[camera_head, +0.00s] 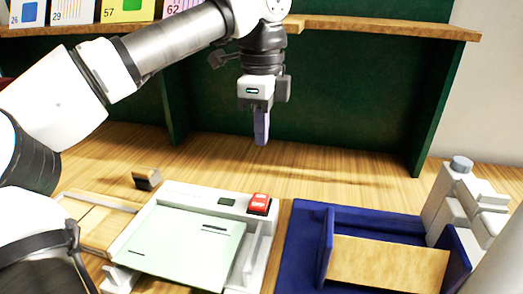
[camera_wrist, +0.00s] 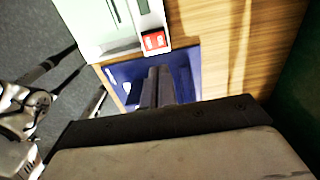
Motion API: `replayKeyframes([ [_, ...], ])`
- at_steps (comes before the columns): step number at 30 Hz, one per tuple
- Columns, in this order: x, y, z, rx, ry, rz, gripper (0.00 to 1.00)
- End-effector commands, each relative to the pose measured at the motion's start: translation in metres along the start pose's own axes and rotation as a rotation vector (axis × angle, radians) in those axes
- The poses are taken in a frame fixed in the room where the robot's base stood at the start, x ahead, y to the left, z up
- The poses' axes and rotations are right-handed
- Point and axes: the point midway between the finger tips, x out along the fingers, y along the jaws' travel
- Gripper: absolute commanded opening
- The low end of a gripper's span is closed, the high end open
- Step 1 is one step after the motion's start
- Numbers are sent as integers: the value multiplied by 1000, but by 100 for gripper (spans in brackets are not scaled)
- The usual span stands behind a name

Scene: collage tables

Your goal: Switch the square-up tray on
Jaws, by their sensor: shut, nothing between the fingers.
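The square-up tray (camera_head: 175,243) is a pale green plate in a white frame on the wooden table, at the lower middle of the head view. A red rocker switch (camera_head: 259,203) sits at the right end of its back bar, beside a small dark green window (camera_head: 227,201). The switch also shows near the top of the wrist view (camera_wrist: 154,41). My gripper (camera_head: 261,140) hangs above and behind the switch, pointing down, with its fingers together and nothing between them. It touches nothing. In the wrist view the fingertips (camera_wrist: 158,72) appear over the blue device.
A blue device (camera_head: 298,240) with a wooden board (camera_head: 388,264) stands right of the tray. Grey-white blocks (camera_head: 466,205) stand at its right. A wooden-topped block (camera_head: 146,179) lies behind the tray. A shelf (camera_head: 385,27) with cards runs across the back.

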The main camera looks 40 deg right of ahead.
Motion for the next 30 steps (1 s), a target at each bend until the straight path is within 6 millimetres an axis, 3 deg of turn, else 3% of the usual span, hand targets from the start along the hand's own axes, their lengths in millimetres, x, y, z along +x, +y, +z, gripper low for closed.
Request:
replayKeyframes([
  [15, 101, 1, 0, 3, 4, 3, 0],
  [21, 122, 0, 0, 2, 2, 1, 0],
  [30, 127, 0, 0, 1, 2, 0, 0],
])
